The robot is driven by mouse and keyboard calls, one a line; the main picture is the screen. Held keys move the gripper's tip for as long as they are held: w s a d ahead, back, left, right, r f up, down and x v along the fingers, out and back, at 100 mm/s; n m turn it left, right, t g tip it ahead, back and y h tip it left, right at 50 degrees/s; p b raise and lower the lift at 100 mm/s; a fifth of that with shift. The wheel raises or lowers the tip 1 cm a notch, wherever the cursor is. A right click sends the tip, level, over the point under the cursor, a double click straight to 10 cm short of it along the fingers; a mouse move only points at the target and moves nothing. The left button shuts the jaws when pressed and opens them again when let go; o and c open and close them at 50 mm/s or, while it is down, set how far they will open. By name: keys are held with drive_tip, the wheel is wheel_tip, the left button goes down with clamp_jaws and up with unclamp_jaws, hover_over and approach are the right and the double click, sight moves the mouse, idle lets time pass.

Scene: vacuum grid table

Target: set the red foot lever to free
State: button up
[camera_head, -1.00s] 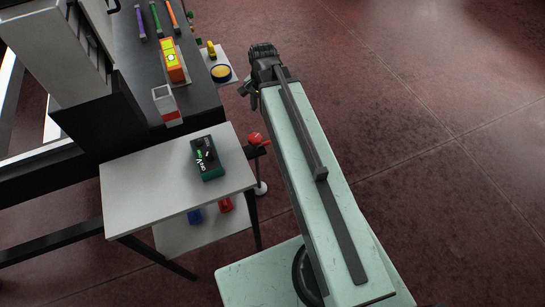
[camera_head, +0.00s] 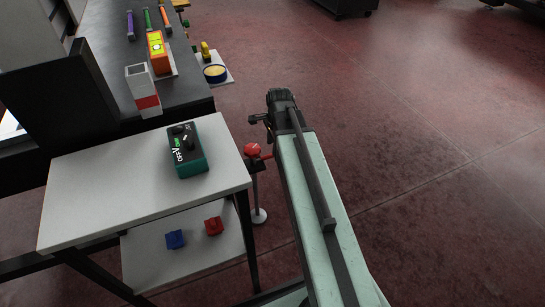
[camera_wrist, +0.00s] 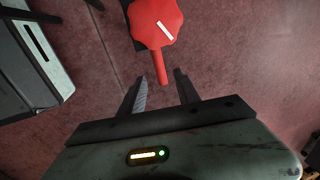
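A red lobed knob (camera_head: 252,149) with a short stem sits on a post beside the right edge of the white table. In the wrist view, the red knob (camera_wrist: 153,20) bears a white stripe, and its stem points down between my fingertips. My gripper (camera_wrist: 160,78) is open, with a finger on each side of the stem's end; contact cannot be told. In the head view, my gripper (camera_head: 261,122) is just above and right of the knob. A small red block (camera_head: 213,226) and a blue block (camera_head: 175,239) lie on the lower shelf; which red part is the foot lever is unclear.
A green box with dials (camera_head: 187,150) stands on the white table (camera_head: 95,195). A dark bench (camera_head: 110,50) behind holds an orange device (camera_head: 156,52) and a white-red box (camera_head: 143,91). The post's round base (camera_head: 259,216) is on the floor.

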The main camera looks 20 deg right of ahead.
sight(267, 157)
drive_tip(key=f+b, duration=0.2)
drive_tip(key=w+f+b, duration=0.1)
drive_tip(key=f+b, duration=0.1)
drive_tip(key=f, duration=0.1)
drive_tip(key=shift+f, duration=0.25)
drive_tip(key=shift+r, duration=0.1)
drive_tip(key=shift+c, duration=0.3)
clamp_jaws()
drive_tip(key=shift+a, duration=0.1)
idle(0.6)
